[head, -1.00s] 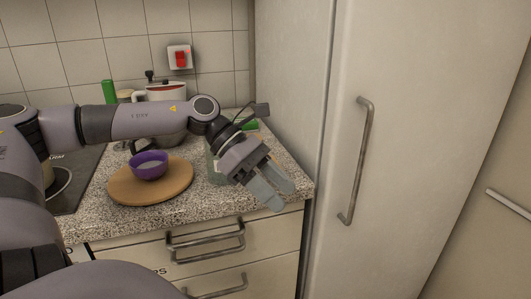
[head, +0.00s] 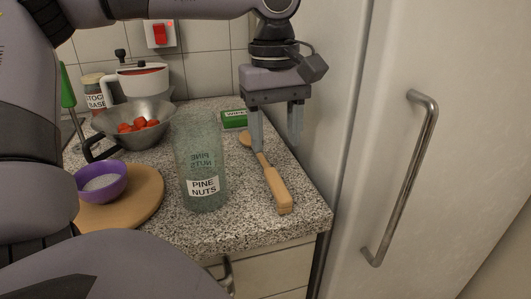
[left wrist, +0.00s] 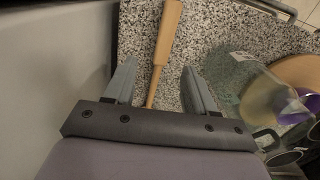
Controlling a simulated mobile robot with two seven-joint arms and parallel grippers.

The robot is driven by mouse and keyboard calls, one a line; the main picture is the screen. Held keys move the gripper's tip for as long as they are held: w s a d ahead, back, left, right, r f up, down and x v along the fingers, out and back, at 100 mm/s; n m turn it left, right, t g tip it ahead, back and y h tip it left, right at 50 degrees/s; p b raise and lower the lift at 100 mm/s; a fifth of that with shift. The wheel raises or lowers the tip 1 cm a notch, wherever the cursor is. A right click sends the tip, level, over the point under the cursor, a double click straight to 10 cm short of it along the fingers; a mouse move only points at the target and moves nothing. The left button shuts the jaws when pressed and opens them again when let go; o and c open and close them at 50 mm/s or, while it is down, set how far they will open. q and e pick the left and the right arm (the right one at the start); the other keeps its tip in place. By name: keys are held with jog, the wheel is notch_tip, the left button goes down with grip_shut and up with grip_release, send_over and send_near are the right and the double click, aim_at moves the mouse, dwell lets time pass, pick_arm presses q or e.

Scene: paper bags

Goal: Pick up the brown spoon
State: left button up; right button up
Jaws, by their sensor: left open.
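The brown spoon (head: 277,188) lies on the speckled counter, right of a glass jar, with its thick handle end toward the counter's front edge. Its bowl end is farther back, by the gripper's fingers. My left gripper (head: 277,144) points down over the spoon's back part, open and empty. In the left wrist view the spoon (left wrist: 166,38) runs between the two open fingers (left wrist: 158,82), nearer the left finger, and its far end is hidden by the gripper's body. My right gripper is not in view.
The glass jar labelled pine nuts (head: 203,165) stands just left of the spoon. A purple bowl (head: 102,182) sits on a round board (head: 146,190). A metal colander (head: 161,115) and green box (head: 234,120) are behind. The fridge (head: 350,150) closely bounds the right side.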

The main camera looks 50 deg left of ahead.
aim_at(272, 172)
pick_arm(q)
jog(key=shift+w+a+r, duration=0.1)
jog(key=shift+w+a, duration=0.05)
jog(key=shift+w, duration=0.05)
jog(key=shift+a+y, duration=0.1)
jog(key=shift+y, duration=0.2)
jog(key=f, duration=0.3)
jog(key=f+b, duration=0.1)
jog(key=f, duration=0.3)
jog(key=shift+s+a, duration=0.1)
jog(key=shift+s, duration=0.1)
grip_shut()
